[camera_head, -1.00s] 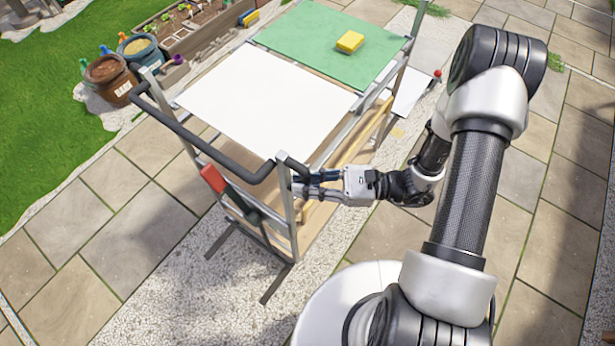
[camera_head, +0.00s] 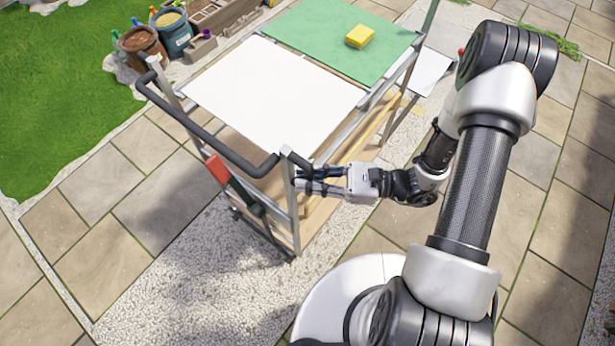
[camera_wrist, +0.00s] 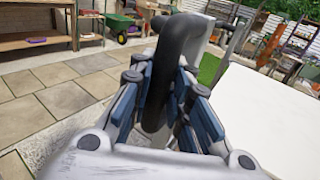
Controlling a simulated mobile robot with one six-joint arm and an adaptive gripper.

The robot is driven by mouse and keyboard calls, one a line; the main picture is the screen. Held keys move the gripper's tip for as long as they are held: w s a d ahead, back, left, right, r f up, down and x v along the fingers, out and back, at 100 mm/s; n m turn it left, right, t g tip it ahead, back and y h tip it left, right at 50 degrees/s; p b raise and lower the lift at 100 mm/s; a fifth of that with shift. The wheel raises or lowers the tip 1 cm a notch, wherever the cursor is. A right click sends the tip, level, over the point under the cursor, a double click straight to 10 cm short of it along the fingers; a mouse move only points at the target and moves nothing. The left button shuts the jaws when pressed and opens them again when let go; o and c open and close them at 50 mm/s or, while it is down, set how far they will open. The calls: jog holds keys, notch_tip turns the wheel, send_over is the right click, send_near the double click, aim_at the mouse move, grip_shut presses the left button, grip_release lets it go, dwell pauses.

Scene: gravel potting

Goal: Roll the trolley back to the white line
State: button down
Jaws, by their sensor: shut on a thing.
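The trolley (camera_head: 292,215) is a grey metal frame with a white top panel (camera_head: 275,95) and a green one (camera_head: 345,45). A dark bent handle (camera_head: 240,165) runs along its near end, with a red-gripped lever (camera_head: 217,168) below. My gripper (camera_head: 303,180) is shut at the near right corner. In the wrist view its fingers (camera_wrist: 160,88) close around the dark upright part of the handle (camera_wrist: 177,50). A yellow block (camera_head: 360,36) lies on the green panel. I cannot make out a clear white line; pale gravel strips cross the paving.
Labelled pots, one brown (camera_head: 142,48) and one blue (camera_head: 173,33), stand beyond the trolley at the upper left, beside the lawn (camera_head: 60,90). A white board (camera_head: 430,68) is at its right. Paving and gravel (camera_head: 190,270) at the near left are clear.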

jog(key=shift+s+a+f, duration=0.1)
jog(key=shift+s, duration=0.1)
jog(key=c, duration=1.5)
grip_release()
jog(key=d, duration=1.2)
jog(key=shift+s+d, duration=0.1)
jog(key=shift+s, duration=0.3)
